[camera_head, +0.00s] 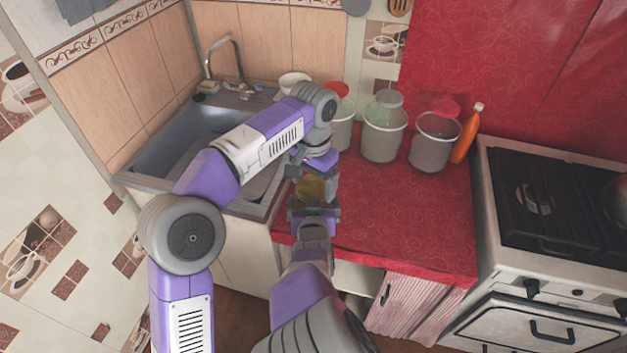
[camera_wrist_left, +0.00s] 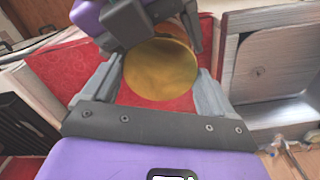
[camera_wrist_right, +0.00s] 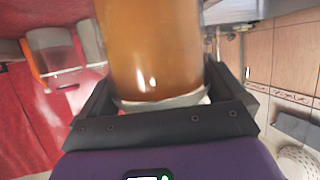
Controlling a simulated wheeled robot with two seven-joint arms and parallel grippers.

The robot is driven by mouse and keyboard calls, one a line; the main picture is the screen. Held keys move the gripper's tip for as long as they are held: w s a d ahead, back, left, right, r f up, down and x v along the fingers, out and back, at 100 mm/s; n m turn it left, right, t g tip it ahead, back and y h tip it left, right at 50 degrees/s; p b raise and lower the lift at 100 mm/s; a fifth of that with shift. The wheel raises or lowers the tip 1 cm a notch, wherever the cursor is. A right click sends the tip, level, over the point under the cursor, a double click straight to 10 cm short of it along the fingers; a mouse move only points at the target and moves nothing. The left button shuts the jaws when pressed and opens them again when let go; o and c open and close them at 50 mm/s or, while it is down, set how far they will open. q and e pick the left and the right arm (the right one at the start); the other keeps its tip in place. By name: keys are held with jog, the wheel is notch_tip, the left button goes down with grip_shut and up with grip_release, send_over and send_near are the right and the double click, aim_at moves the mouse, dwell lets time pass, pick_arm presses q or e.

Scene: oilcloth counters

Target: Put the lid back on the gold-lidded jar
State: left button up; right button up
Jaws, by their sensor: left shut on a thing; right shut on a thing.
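The jar (camera_wrist_right: 155,45), with amber contents, is between the fingers of my right gripper (camera_wrist_right: 160,100), which is shut on it. Its far end runs out of the right wrist view. The gold lid (camera_wrist_left: 160,70) is a round disc between the fingers of my left gripper (camera_wrist_left: 155,88), which is shut on it. The jar's side (camera_wrist_left: 160,44) shows just behind the lid; I cannot tell whether they touch. In the head view the left gripper (camera_head: 315,172) is above the right gripper (camera_head: 314,205), with the jar (camera_head: 312,188) between them, partly hidden.
Several lidded canisters, one in the middle (camera_head: 383,138), and an orange bottle (camera_head: 466,138) stand at the back of the red counter (camera_head: 410,215). The sink (camera_head: 190,135) is at left, the stove (camera_head: 550,200) at right. The counter's front is clear.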

pick_arm(q)
jog(key=o, duration=0.9)
jog(key=shift+o, duration=0.2)
jog(key=shift+r, duration=0.1)
jog(key=shift+r, duration=2.2)
jog(key=n, duration=0.1)
jog(key=r+n, duration=0.1)
jog(key=n, duration=0.2)
jog(key=shift+w+r+n, duration=0.1)
jog(key=shift+r+n, duration=0.3)
jog(key=n, duration=0.2)
jog(key=r+n, duration=0.1)
jog(key=n, duration=0.1)
jog(key=shift+r, duration=0.3)
